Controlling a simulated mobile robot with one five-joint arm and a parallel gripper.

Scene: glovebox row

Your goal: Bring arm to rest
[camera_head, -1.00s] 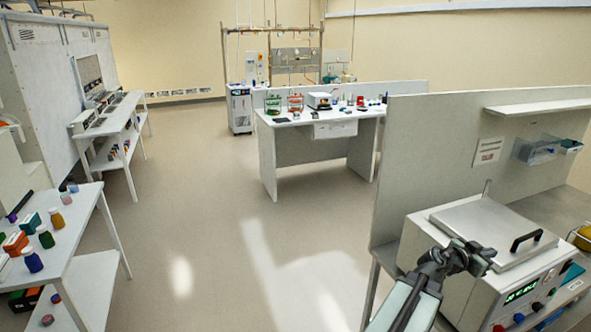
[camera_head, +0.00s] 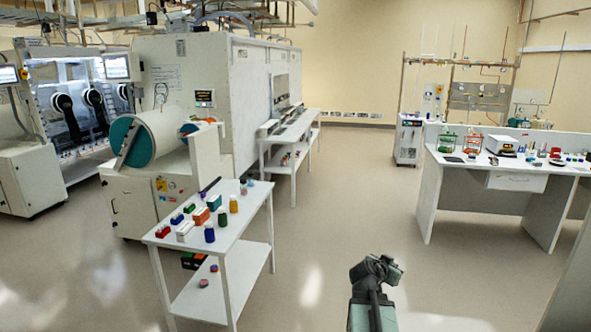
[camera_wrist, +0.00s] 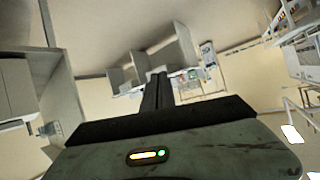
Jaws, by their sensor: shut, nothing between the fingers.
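My gripper (camera_head: 378,268) is in the lower middle of the head view, raised over open floor at the end of my arm. In the wrist view my gripper (camera_wrist: 158,80) points out across the room. Its fingers are together with nothing between them. It touches nothing in either view.
A small white table (camera_head: 258,222) with bottles and boxes stands left of my arm. A white bench (camera_head: 428,190) with lab items is at the right. A panel edge (camera_head: 570,285) shows at lower right. Floor (camera_head: 330,215) between is clear.

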